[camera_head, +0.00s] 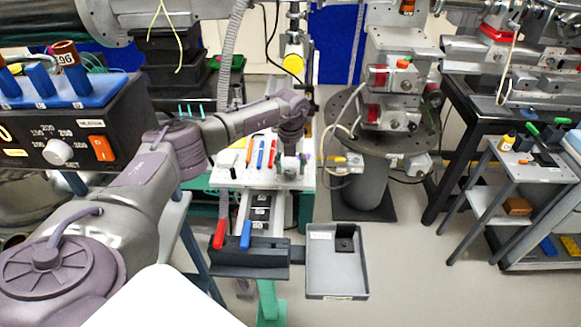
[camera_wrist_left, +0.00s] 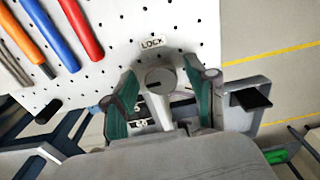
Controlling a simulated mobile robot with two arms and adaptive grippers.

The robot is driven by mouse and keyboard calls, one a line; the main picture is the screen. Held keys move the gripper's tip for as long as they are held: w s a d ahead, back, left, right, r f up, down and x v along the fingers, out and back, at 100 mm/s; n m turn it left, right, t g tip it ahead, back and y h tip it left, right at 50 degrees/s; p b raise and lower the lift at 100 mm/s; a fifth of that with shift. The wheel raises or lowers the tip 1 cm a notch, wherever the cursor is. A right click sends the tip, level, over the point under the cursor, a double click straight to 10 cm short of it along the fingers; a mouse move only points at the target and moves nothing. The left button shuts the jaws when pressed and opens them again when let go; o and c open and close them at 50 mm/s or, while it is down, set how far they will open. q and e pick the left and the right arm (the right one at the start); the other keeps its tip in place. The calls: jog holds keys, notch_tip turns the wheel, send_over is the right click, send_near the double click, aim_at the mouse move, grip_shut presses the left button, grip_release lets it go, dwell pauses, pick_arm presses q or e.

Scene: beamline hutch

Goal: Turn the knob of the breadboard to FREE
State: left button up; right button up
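The white breadboard (camera_head: 228,180) stands in the middle of the head view; its holed surface fills the upper left of the left wrist view (camera_wrist_left: 110,30). A round grey knob (camera_wrist_left: 160,80) with a dark mark on its face sits near the board's edge, below a LOCK label (camera_wrist_left: 152,43). No FREE label is readable. My left gripper (camera_head: 291,153) is over the knob. In the left wrist view its two green-sided fingers (camera_wrist_left: 168,82) stand on either side of the knob, with gaps visible, so it looks open. My right gripper is not in view.
Several coloured tools (camera_wrist_left: 60,35) are on the board, left of the knob. A grey tray (camera_head: 337,275) is at the near side, beside a dark block with red and blue handles (camera_head: 245,235). A black control box (camera_head: 80,135) stands at left. Open floor (camera_head: 400,270) lies right.

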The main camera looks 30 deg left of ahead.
aim_at(290, 170)
pick_arm(q)
notch_tip(290, 170, up, 12)
dwell(0.7)
jog(key=shift+s+f, duration=0.1)
dwell(0.4)
